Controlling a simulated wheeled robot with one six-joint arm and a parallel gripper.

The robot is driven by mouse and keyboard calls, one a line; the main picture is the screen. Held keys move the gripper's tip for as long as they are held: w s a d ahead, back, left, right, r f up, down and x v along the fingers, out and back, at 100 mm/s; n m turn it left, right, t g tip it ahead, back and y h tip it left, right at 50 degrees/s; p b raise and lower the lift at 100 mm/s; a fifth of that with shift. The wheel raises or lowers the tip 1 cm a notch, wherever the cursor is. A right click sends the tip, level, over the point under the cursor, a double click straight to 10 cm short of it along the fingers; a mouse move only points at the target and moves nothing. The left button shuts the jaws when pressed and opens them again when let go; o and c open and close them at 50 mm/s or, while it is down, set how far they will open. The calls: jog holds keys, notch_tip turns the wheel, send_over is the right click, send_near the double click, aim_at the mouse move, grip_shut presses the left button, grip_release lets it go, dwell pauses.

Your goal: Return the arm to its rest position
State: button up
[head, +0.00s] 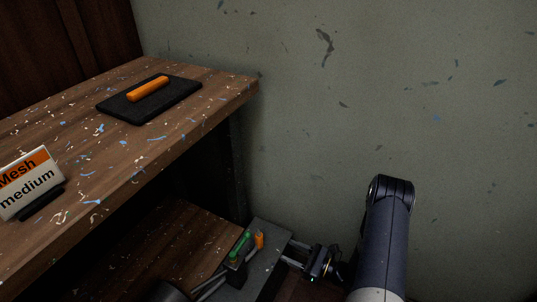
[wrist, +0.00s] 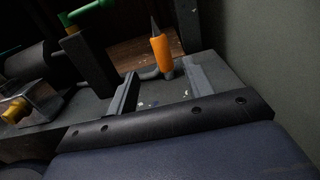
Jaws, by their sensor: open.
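My arm (head: 385,240) rises at the lower right of the head view and bends down to the lower level. My gripper (head: 288,253) is at the right end of a grey plate (head: 268,240). In the wrist view my gripper (wrist: 164,68) has its two fingers spread apart, with nothing held. An orange-handled piece with a dark pointed tip (wrist: 160,50) stands just beyond and between the fingertips. It also shows in the head view (head: 259,240). I cannot tell how near the fingers are to it.
A green-handled clamp (head: 240,245) is left of the gripper. A wooden shelf (head: 150,165) above holds a black mat (head: 122,106) with an orange bar (head: 148,88), and a "Mesh medium" sign (head: 28,185). A speckled wall (head: 400,90) stands behind. Space above the arm looks free.

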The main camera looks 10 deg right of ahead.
jog(key=b+x, duration=0.2)
jog(key=x, duration=0.8)
jog(key=shift+w+a+f, duration=0.15)
jog(key=shift+a, duration=0.25)
jog(key=shift+d, duration=0.1)
